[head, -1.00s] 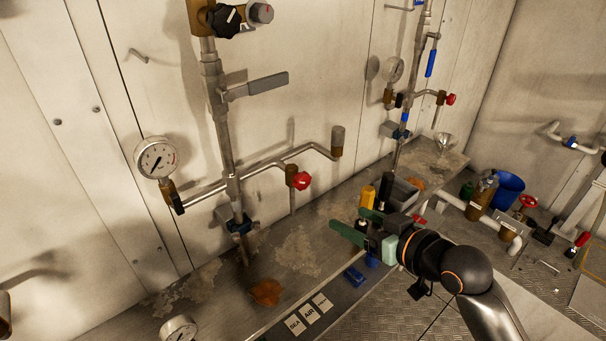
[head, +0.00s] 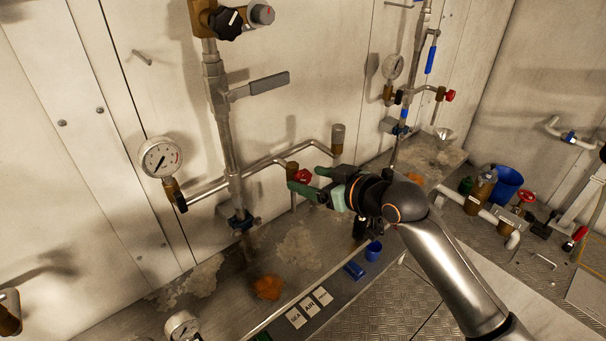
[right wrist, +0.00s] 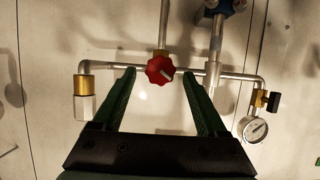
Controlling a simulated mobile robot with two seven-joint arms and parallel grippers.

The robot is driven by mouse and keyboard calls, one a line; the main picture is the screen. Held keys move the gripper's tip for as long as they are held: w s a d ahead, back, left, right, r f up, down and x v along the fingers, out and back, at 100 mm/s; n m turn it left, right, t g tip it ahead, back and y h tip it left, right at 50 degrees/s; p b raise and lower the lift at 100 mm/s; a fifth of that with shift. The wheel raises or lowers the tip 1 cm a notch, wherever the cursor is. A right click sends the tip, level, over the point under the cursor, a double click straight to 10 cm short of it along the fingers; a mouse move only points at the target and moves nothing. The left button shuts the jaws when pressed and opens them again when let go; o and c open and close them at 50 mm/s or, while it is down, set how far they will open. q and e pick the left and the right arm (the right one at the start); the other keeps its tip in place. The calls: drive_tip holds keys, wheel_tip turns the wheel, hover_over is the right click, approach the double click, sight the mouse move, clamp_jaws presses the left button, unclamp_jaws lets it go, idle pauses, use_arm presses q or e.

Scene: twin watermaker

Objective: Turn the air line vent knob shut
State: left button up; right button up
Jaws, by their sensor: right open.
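The red vent knob (head: 302,176) sits on a brass valve body on the thin horizontal pipe of the near pipework. In the right wrist view the knob (right wrist: 160,70) shows whole, with a pale mark on its face, between and just beyond the green fingertips. My right gripper (head: 304,181) is open, its two green fingers spread on either side of the knob. In the right wrist view the gripper (right wrist: 158,73) shows clear gaps to the knob on both sides. In the head view the fingers partly cover the knob's lower side. My left gripper is not in view.
A pressure gauge (head: 160,158) is left on the same pipe. A grey lever (head: 262,84) and a black knob (head: 226,22) are above. A brass-and-steel fitting (head: 338,138) ends the pipe.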

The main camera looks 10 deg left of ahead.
drive_tip(key=shift+x, duration=1.45)
clamp_jaws()
